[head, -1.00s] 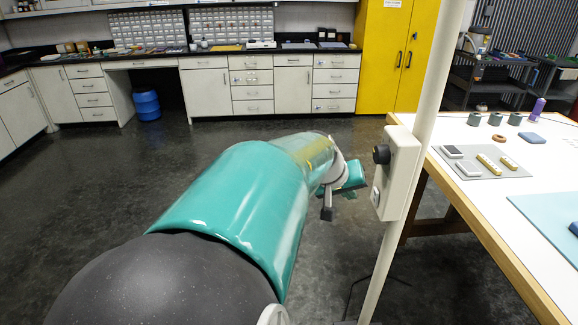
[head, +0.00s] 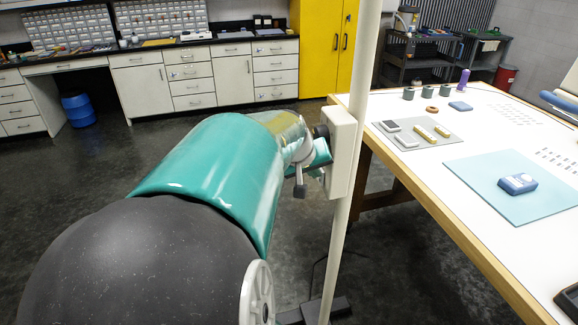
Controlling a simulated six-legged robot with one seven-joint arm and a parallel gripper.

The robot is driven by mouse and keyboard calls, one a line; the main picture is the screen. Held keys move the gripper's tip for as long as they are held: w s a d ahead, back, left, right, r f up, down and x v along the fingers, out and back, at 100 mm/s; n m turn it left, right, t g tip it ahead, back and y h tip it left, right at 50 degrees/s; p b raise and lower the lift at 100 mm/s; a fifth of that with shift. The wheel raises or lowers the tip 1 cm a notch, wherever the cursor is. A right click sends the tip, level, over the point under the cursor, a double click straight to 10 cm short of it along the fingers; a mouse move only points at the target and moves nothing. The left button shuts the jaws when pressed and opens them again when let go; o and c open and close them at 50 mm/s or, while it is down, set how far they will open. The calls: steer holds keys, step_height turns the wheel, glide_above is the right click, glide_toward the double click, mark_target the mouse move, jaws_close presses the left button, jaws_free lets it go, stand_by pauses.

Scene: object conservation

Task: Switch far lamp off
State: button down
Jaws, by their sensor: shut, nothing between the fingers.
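A pale lamp pole (head: 345,210) stands upright in front of me. A cream switch box (head: 342,155) is fixed on it, with a black round knob (head: 321,131) on its left side. The lamp head is out of view, and I cannot tell whether this is the far lamp. My teal arm reaches toward the box. My gripper (head: 300,189), small and dark at the arm's end, is shut and empty just left of the box. It is partly hidden by my own arm, and I cannot tell whether it touches the box.
A white-topped table (head: 440,150) with a wooden edge is close on the right. It carries a grey mat (head: 445,140) with small blocks and a light teal mat (head: 495,200) with a blue device (head: 517,184). The pole's dark base (head: 315,312) is on the floor.

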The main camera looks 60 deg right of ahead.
stand_by(0.3)
steer(key=shift+r, duration=0.8)
steer(key=shift+w+a, duration=0.1)
